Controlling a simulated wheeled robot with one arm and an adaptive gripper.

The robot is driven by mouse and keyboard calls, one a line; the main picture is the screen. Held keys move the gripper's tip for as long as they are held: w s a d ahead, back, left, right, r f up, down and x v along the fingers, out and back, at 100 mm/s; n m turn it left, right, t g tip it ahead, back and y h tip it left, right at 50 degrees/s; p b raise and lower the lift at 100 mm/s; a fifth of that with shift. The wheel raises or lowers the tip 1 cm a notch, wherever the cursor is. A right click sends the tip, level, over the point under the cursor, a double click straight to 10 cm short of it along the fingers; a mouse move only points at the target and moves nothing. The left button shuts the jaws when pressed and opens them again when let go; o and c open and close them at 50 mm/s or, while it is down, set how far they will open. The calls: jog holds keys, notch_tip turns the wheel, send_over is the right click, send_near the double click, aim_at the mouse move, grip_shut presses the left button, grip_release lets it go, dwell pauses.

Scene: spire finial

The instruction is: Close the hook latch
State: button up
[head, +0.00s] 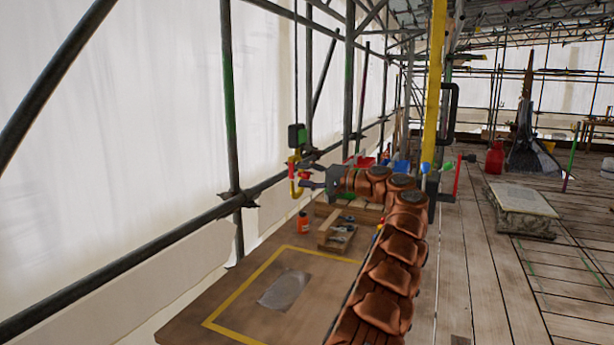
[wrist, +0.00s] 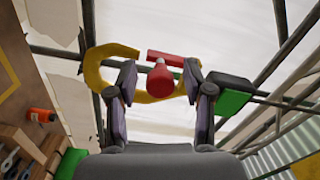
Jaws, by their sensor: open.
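A yellow hook (head: 293,187) hangs at the left of my gripper (head: 310,178) in the head view, below a black and green block (head: 297,136). In the wrist view the curved yellow hook (wrist: 97,70) lies across and behind my two fingers. A red latch (wrist: 165,57) with a rounded red knob (wrist: 161,82) shows in front of it. My gripper (wrist: 157,82) is open, with one finger on each side of the knob. I see no clear contact between fingers and knob. Parts of the hook are hidden behind the fingers, and I cannot tell how far the latch stands from the hook tip.
A dark scaffold pole (head: 229,100) stands left of the hook, before white sheeting. Below is a wooden bench (head: 190,318) with a yellow outlined area, an orange bottle (head: 303,223) and a wooden tool tray (head: 327,240). A yellow post (head: 435,70) rises right of the arm.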

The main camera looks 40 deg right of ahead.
jog(key=shift+s, duration=0.1)
jog(key=v, duration=1.1)
jog(key=shift+s+d, duration=0.25)
jog(key=shift+s, duration=0.1)
